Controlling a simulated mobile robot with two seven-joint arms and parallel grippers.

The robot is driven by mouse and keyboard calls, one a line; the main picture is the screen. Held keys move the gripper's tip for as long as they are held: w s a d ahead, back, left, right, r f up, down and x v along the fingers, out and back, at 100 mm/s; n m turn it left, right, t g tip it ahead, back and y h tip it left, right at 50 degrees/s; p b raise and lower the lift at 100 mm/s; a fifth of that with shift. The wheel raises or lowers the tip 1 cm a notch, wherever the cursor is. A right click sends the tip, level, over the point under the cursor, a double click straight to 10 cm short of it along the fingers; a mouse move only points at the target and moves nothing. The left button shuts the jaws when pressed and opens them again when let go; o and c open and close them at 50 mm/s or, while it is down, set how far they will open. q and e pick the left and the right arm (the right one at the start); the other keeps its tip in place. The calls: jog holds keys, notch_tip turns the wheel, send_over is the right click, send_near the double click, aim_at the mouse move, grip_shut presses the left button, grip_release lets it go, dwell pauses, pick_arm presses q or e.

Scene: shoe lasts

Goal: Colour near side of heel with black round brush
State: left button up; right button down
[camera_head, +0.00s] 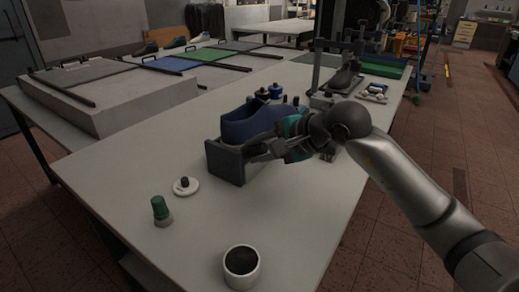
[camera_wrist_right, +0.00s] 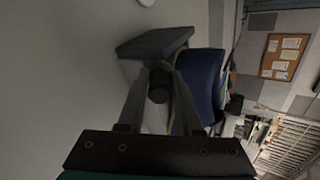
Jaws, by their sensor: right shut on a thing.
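A blue shoe (camera_head: 245,124) stands on the table, partly hidden by my right gripper. It also shows in the right wrist view (camera_wrist_right: 203,80), just right of the fingers. My right gripper (camera_head: 262,151) is low at the near side of the shoe. In the right wrist view its fingers (camera_wrist_right: 158,80) close in on a dark round piece, which looks like the black round brush (camera_wrist_right: 158,92). A dark upright block (camera_head: 225,163) stands at the fingertips, by the left end of the shoe. I cannot tell whether the brush touches the shoe. My left gripper is out of view.
A white pot with dark contents (camera_head: 241,266), a green-topped bottle (camera_head: 160,210) and a white dish with a black knob (camera_head: 185,187) stand on the near table. Small blue-black bottles (camera_head: 268,92) and a clamp stand (camera_head: 317,70) are behind.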

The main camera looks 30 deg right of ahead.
jog(key=shift+w+a, duration=0.25)
jog(key=shift+w, duration=0.3)
jog(key=shift+w+d+b, duration=1.25)
jog(key=shift+d, duration=1.85)
jog(key=shift+s+a+b, duration=0.15)
jog(key=shift+s+a, duration=0.3)
jog(key=shift+a, duration=0.6)
jog(key=shift+s+a+b, duration=0.1)
jog(key=shift+s+a, duration=0.4)
jog(key=shift+a, duration=0.5)
jog(key=shift+s+a+b, duration=0.15)
jog(key=shift+s+a, duration=0.3)
jog(key=shift+a, duration=0.6)
